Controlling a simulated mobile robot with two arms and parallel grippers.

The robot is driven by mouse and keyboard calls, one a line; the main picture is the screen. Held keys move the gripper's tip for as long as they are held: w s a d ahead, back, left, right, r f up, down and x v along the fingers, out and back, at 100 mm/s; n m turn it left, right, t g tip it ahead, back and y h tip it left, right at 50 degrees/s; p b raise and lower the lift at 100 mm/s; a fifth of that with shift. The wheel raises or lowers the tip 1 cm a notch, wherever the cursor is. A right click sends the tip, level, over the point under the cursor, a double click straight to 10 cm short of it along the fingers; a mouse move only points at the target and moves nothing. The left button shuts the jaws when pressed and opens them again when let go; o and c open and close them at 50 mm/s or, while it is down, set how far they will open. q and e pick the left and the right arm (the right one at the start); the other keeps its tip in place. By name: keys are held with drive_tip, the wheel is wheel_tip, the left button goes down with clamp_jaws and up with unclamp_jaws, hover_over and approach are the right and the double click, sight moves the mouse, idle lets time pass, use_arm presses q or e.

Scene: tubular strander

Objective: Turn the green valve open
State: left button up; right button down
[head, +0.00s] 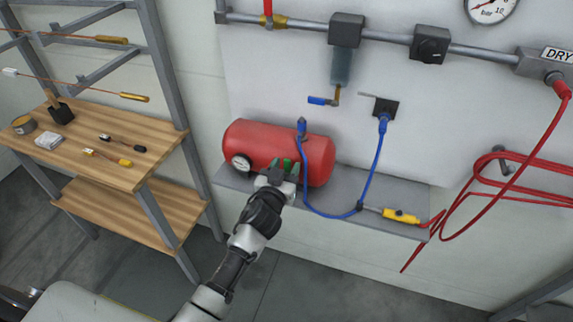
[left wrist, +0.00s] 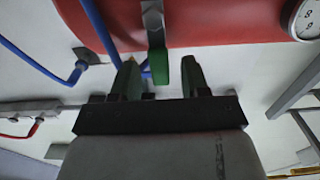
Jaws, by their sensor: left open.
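The red air tank (head: 262,140) lies on a grey shelf against the wall. The green valve (left wrist: 160,66) hangs from a metal fitting on the tank's red side in the left wrist view. My left gripper (left wrist: 158,74) is open, with one finger on each side of the green handle. A gap shows on both sides, so the fingers do not appear to touch it. In the head view my left gripper (head: 283,170) is in front of the tank and largely hides the valve. My right gripper is not in view.
A blue hose (head: 377,160) loops beside the tank's right end. A yellow coupling (head: 401,215) lies on the shelf (head: 408,192). A red hose (head: 470,205) hangs at the right. A wooden workbench (head: 105,152) stands at the left.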

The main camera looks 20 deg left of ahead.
use_arm(q)
drive_tip(key=shift+w, duration=0.35)
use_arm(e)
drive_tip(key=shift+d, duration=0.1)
use_arm(q)
drive_tip(key=c, duration=0.8)
clamp_jaws()
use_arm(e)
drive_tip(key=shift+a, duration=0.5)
